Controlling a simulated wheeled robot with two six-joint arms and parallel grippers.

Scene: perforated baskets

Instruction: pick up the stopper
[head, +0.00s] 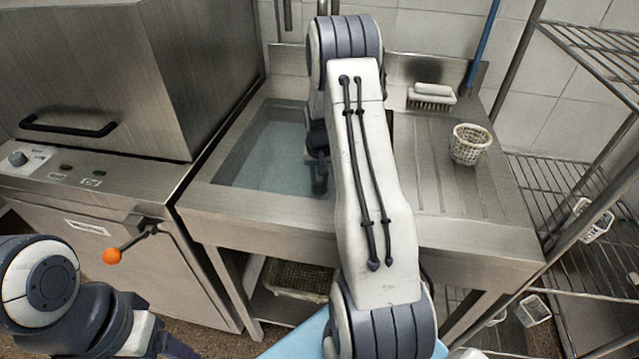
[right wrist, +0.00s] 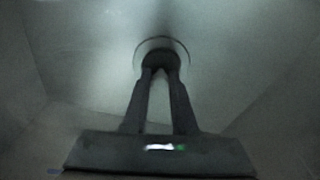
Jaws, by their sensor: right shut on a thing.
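The stopper (right wrist: 160,58) shows in the right wrist view as a small dark round thing at the fingertips. A pale ring, seemingly the drain rim, curves around it; I cannot tell whether the stopper still touches the drain. My right gripper (right wrist: 160,72) is shut on the stopper, with its two dark fingers converging on it. In the head view my right gripper (head: 319,178) reaches down into the water-filled sink basin (head: 232,158), and the stopper is hidden there. My left arm shows at the lower left, but its gripper is out of view.
A white perforated basket (head: 469,146) and a brush (head: 431,97) stand on the drainboard (head: 440,190) to the right. A steel machine (head: 110,80) with an orange-knobbed lever (head: 112,256) is left of the sink. A wire rack (head: 570,190) stands at the right.

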